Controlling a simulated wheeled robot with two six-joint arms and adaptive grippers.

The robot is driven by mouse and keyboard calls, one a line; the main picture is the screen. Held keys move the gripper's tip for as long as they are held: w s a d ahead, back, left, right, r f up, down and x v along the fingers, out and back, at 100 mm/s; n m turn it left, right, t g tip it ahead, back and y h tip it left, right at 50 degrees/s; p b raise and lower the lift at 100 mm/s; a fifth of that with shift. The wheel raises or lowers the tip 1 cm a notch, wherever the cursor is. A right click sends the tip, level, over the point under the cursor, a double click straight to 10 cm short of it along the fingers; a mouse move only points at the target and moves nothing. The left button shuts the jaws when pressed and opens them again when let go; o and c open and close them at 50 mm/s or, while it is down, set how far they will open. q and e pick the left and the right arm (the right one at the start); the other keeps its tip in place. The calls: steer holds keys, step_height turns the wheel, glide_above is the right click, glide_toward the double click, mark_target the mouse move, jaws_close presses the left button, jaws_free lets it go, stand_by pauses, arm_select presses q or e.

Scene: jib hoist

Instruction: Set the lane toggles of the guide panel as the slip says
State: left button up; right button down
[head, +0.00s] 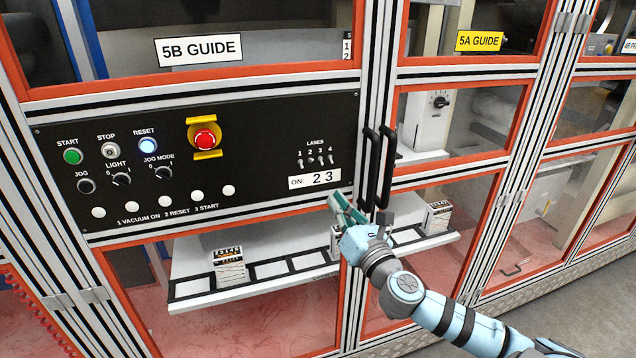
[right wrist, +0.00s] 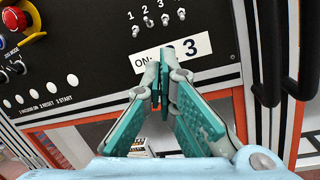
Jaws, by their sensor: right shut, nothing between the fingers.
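The black guide panel (head: 260,140) has a row of small lane toggles (head: 316,161) under the numbers 1 to 4. They also show at the top of the right wrist view (right wrist: 157,22). Their up or down positions are too small to tell surely. The white slip (head: 314,180) below them reads "ON: 2 3". In the right wrist view, my fingers cover part of the slip (right wrist: 201,46), hiding the 2. My right gripper (head: 335,203) is shut and empty, below the slip near the panel's lower right corner; its green fingers show in the wrist view (right wrist: 162,72). My left gripper is out of view.
Black door handles (head: 377,168) stand out just right of the panel. A red emergency stop (head: 205,138) and several buttons sit to its left. Behind the glass below, a white shelf (head: 205,255) holds card stacks. The space in front of the toggles is clear.

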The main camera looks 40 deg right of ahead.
mark_target(313, 172)
steer(key=p+x, duration=0.2)
steer(key=x, duration=0.7)
steer(key=shift+w, duration=0.1)
steer(key=shift+d+f, duration=0.1)
